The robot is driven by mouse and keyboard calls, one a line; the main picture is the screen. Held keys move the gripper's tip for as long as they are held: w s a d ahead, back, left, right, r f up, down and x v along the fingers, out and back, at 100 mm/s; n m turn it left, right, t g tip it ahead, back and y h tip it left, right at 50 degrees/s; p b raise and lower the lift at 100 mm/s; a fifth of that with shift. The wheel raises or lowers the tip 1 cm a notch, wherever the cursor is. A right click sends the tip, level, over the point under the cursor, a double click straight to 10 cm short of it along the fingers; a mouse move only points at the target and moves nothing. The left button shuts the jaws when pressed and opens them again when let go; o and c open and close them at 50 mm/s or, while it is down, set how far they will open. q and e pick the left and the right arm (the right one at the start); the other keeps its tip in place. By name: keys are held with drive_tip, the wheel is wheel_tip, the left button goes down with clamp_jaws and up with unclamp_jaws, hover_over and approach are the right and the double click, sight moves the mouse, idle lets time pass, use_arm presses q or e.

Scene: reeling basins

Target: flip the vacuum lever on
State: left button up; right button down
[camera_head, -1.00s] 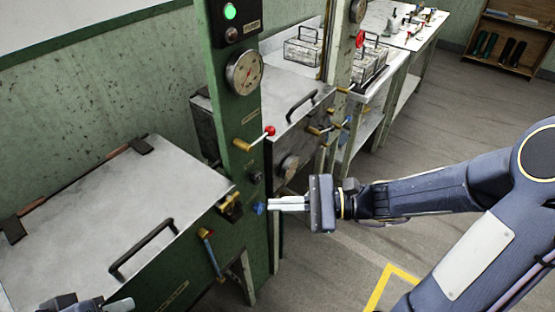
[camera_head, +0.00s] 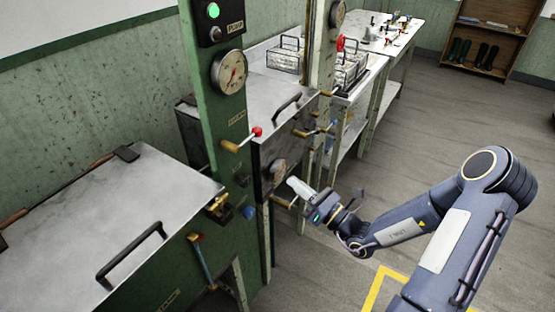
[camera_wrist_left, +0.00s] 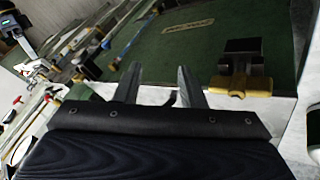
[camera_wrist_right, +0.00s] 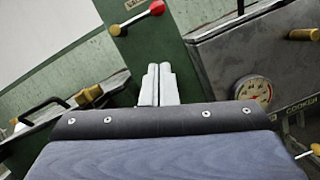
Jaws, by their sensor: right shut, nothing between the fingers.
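The lever with a red ball knob (camera_head: 257,132) and brass base sits on the green post (camera_head: 207,100), under the gauge and a small label too small to read. Its rod points right and a little up. The red knob also shows at the top of the right wrist view (camera_wrist_right: 156,8). My right gripper (camera_head: 293,184) is shut and empty, below and right of the knob and apart from it, pointing up and left. My left gripper (camera_wrist_left: 160,78) is outside the head view; its wrist view shows its fingers apart with nothing clear between them.
A lidded metal basin (camera_head: 120,215) stands left of the post, with a blue-handled valve (camera_head: 200,262) on its front. A second basin (camera_head: 262,105) stands behind the post. A pressure gauge (camera_head: 229,72) is above the lever. Open floor (camera_head: 430,120) lies to the right.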

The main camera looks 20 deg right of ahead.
drive_tip(key=d+r+p+x, duration=0.1)
drive_tip(key=r+p+x, duration=0.1)
drive_tip(key=x, duration=1)
drive_tip(key=shift+w+r+p, duration=0.15)
drive_tip(key=shift+r+p, duration=0.2)
drive_tip(key=shift+p, duration=0.1)
